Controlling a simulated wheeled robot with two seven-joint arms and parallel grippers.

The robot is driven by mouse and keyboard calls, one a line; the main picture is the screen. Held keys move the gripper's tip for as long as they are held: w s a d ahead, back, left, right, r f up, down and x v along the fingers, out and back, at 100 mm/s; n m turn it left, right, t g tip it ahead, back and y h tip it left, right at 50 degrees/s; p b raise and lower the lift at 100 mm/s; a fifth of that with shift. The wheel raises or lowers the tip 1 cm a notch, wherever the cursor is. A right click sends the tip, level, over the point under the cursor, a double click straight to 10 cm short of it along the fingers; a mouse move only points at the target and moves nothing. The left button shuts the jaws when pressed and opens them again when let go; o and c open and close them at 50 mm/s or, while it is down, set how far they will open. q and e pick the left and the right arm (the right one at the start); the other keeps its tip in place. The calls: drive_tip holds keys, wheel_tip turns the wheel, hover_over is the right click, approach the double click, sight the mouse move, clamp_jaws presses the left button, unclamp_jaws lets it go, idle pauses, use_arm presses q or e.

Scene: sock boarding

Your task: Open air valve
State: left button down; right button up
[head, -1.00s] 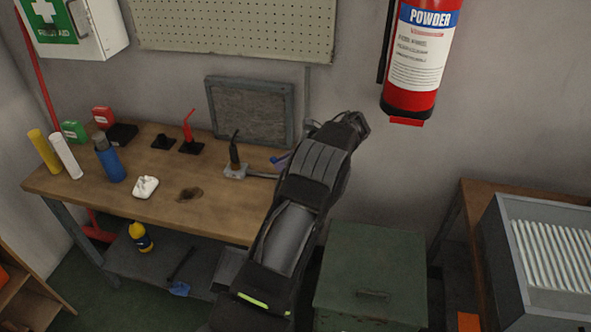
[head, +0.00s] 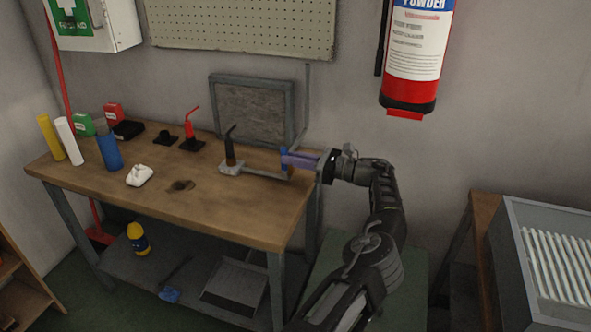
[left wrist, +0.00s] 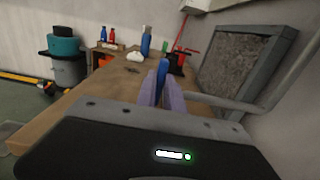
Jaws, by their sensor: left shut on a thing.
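The air valve's blue handle (head: 285,155) stands at the right end of the workbench, by a grey pipe (head: 268,175). It also shows in the left wrist view (left wrist: 162,70), upright between the purple fingers. My left gripper (head: 303,159) comes in from the right side of the bench and is shut on the blue handle. The valve body under the handle is too small to make out. My right gripper is in neither view.
The wooden bench (head: 220,222) carries a black sock form (head: 230,148), a red one (head: 190,125), a white crumpled item (head: 139,176) and several bottles at the left. A grey framed panel (head: 252,108) leans on the wall behind. A fire extinguisher (head: 415,60) hangs at upper right.

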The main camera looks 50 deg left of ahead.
use_arm(q)
drive_tip(key=shift+f, duration=0.15)
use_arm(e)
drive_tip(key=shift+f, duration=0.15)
use_arm(q)
drive_tip(key=c, duration=1.4)
unclamp_jaws()
drive_tip(key=shift+c, duration=0.2)
